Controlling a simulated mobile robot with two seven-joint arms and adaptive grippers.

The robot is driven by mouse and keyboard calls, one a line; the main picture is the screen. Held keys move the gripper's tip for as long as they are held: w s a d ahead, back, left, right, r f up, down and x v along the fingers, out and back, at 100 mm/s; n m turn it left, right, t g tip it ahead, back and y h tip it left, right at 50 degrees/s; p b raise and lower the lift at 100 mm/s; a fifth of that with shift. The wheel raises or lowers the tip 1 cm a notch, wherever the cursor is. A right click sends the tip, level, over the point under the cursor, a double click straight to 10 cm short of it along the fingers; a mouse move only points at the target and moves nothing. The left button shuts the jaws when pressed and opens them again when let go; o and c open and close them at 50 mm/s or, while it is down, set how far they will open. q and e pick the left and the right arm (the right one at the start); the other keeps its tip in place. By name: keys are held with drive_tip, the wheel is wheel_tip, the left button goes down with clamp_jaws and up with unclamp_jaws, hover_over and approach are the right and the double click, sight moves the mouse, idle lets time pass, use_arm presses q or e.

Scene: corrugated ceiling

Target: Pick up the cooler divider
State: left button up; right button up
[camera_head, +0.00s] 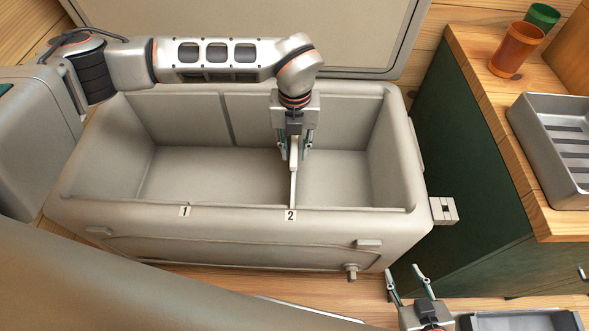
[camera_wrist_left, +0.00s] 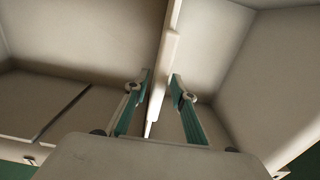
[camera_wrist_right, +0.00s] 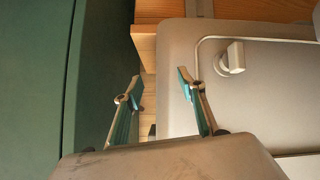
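The cooler divider (camera_head: 293,185) is a thin pale panel standing in the cooler (camera_head: 232,222), its near end at the front rim by the label 2 (camera_head: 290,215). My left gripper (camera_head: 294,150) points down over the divider, one finger on each side of it. In the left wrist view the divider (camera_wrist_left: 172,45) runs between the fingers (camera_wrist_left: 161,77), which look slightly apart from it. The back part of the divider is hidden by my gripper. My right gripper (camera_head: 408,275) is open and empty in front of the cooler's right end; it also shows in the right wrist view (camera_wrist_right: 160,80).
Label 1 (camera_head: 185,211) marks the front rim further left. The raised lid (camera_head: 250,30) stands behind the cooler. A latch (camera_head: 443,210) sticks out at the cooler's right. A green cabinet with a wooden top (camera_head: 478,90) holds an orange cup (camera_head: 517,50), a green cup (camera_head: 543,17) and a grey tray (camera_head: 520,112).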

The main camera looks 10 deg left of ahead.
use_arm(q)
wheel_tip(320, 180, down, 4)
drive_tip(key=shift+a+f+b, duration=0.1)
drive_tip(key=shift+b, duration=0.35)
use_arm(e)
drive_tip(key=shift+f, duration=0.35)
use_arm(q)
drive_tip(key=shift+c, duration=0.4)
use_arm(e)
drive_tip(key=shift+w+r, duration=0.15)
drive_tip(key=shift+r, duration=0.15)
use_arm(q)
clamp_jaws()
use_arm(e)
drive_tip(key=shift+a, duration=0.1)
use_arm(q)
drive_tip(key=shift+w, duration=0.1)
drive_tip(key=shift+r, duration=0.2)
